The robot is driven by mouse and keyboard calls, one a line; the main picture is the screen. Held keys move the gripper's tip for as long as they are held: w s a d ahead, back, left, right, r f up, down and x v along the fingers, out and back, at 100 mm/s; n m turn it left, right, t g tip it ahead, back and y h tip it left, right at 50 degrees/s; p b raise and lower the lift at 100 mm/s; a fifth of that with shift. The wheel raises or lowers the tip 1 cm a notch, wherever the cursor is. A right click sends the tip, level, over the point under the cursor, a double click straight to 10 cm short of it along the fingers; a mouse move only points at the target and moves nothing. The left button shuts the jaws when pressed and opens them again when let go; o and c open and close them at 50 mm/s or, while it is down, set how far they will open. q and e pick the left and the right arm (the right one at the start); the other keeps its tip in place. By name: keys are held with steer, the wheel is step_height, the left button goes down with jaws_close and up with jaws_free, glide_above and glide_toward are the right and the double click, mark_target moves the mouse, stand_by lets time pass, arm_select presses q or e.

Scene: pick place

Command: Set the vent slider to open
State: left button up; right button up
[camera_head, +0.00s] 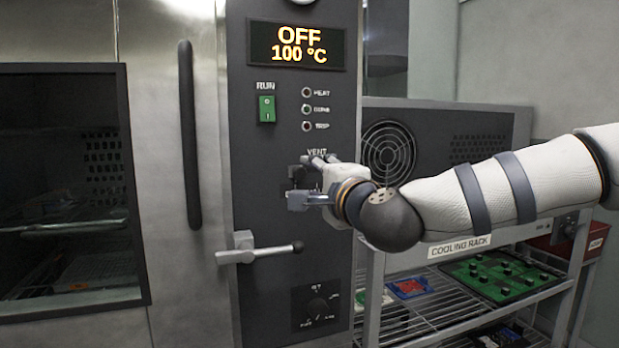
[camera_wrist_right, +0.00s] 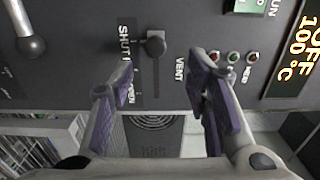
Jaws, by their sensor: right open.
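The vent slider has a dark knob (camera_wrist_right: 155,45) on a narrow straight slot (camera_wrist_right: 155,80) in the oven's control panel. In the right wrist view the knob is at the slot's upper end, beside the "SHUT" lettering (camera_wrist_right: 123,40). The "OPEN" lettering (camera_wrist_right: 130,96) is beside the lower end, partly covered by a finger. My right gripper (camera_wrist_right: 161,62) is open, with its fingers on either side of the slot; contact with the knob cannot be told. In the head view my right gripper (camera_head: 299,180) is at the panel below the "VENT" label (camera_head: 317,153) and hides most of the slider.
A green run switch (camera_head: 267,108) and several indicator lights (camera_head: 307,108) are above the vent. A lever handle (camera_head: 262,253) sticks out below the gripper, with a rotary knob (camera_head: 318,307) lower down. A cooling rack (camera_head: 450,325) with boards stands at right.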

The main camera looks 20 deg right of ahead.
mark_target(301, 174)
steer(key=w, duration=0.5)
steer(key=w+f+b, duration=0.1)
steer(key=w, duration=0.2)
steer(key=shift+w+a, duration=0.1)
steer(key=shift+a, duration=0.1)
steer(key=shift+w+r, duration=0.2)
steer(key=shift+w, duration=0.4)
jaws_close()
